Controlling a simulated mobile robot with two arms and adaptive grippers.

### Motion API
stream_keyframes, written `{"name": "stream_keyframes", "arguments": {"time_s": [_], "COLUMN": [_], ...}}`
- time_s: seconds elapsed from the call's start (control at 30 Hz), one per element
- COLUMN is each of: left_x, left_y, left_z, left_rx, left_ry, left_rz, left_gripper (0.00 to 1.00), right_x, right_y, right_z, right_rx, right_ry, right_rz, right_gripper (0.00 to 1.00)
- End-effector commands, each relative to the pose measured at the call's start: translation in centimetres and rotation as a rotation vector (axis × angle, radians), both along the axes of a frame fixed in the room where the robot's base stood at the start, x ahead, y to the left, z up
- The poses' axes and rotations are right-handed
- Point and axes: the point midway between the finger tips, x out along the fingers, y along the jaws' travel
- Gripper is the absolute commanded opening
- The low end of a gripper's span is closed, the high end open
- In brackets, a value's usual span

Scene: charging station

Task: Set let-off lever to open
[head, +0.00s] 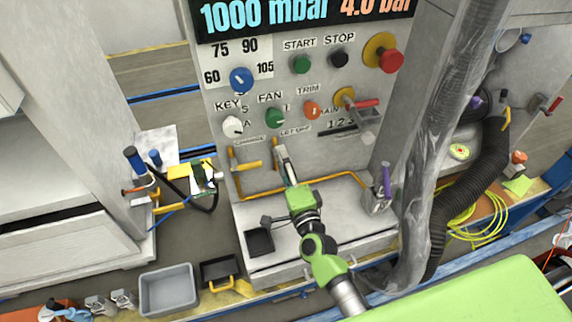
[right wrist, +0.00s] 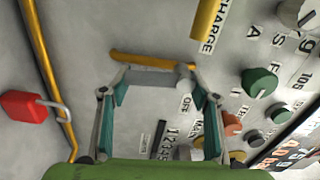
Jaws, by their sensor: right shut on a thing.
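The let-off lever (right wrist: 150,62) is a yellow-orange bar lying across the panel in the right wrist view. A grey pivot shows at its right end, close to the OFF part of its label. My right gripper (right wrist: 153,80) is shut on the lever, with its two fingers spread apart along it. In the head view my right gripper (head: 283,158) reaches the panel under the LET OFF label, and it mostly hides the lever. The yellow charge lever (head: 246,166) is just left of it and also shows in the right wrist view (right wrist: 205,20). My left gripper is not in view.
Yellow pipes (head: 340,177) run along the panel's foot. A hanging hose (head: 430,130) is on the right. A red padlock-like piece (right wrist: 24,107) is left of the gripper.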

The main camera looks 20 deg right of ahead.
Motion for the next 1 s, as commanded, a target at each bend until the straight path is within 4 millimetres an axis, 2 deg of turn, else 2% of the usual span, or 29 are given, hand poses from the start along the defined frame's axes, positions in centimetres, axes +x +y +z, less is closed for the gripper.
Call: {"name": "stream_keyframes", "arguments": {"time_s": [0.3,0.8,0.83,0.9,1.0], "left_x": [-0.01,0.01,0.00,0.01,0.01], "left_y": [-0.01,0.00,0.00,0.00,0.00], "left_z": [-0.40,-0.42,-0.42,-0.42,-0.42], "left_rx": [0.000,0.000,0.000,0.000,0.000], "left_ry": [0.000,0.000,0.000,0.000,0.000], "left_rz": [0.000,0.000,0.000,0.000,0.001], "left_gripper": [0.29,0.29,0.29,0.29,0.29], "right_x": [0.00,0.00,0.00,0.00,0.00], "right_y": [0.30,0.35,0.35,0.35,0.35], "right_z": [-0.10,-0.09,-0.09,-0.09,-0.09], "right_rx": [0.105,0.125,0.125,0.124,0.122], "right_ry": [0.003,0.004,0.004,0.004,0.004], "right_rz": [-0.001,-0.001,-0.001,-0.001,0.000], "right_gripper": [0.17,0.17,0.61,0.74,0.74]}}
